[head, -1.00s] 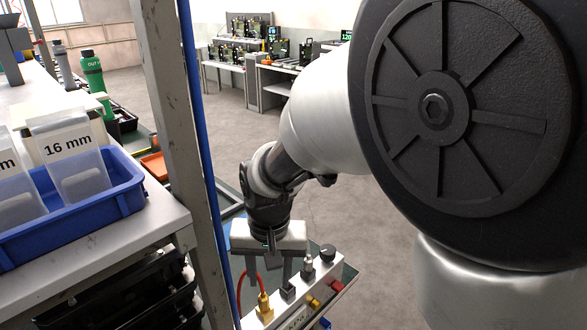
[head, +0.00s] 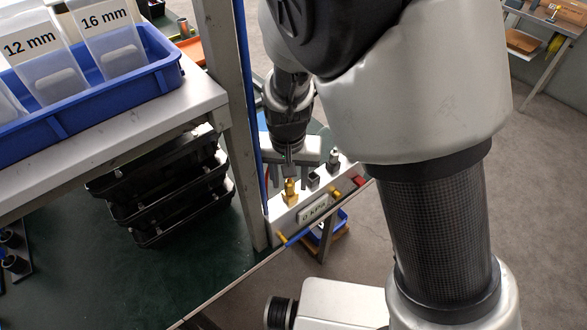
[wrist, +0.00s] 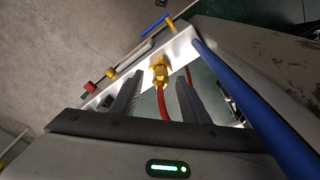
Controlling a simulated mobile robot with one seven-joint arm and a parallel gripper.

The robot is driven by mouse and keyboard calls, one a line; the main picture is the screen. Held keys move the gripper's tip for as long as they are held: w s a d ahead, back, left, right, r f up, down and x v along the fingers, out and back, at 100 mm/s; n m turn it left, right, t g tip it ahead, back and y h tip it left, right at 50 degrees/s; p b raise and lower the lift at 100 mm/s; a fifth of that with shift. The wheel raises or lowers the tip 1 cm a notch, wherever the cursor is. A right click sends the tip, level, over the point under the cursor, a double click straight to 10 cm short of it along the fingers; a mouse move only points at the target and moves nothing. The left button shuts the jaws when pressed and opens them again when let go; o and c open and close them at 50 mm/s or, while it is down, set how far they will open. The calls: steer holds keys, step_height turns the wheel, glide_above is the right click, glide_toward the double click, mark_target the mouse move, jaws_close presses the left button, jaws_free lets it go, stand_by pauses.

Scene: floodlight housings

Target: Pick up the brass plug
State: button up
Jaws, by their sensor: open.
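The brass plug (head: 290,190) stands on a white panel box (head: 273,230) below my gripper. In the wrist view the brass plug (wrist: 159,70) lies between the two fingers, a little beyond their tips, with a red cable (wrist: 164,104) running from it. My gripper (head: 294,177) points down over the box, its dark fingers spread apart. In the wrist view my gripper (wrist: 159,80) is open, with a finger on either side of the plug's line. I cannot tell whether the fingertips are level with the plug.
A metal post (head: 228,100) and a blue pole (wrist: 245,100) stand close beside my gripper. The box also carries a grey fitting (head: 333,158) and a red knob (head: 359,182). A blue bin (head: 120,98) sits on the shelf at left, above stacked black housings (head: 180,205).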

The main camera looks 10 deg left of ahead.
jaws_close()
steer(key=shift+r, duration=0.15)
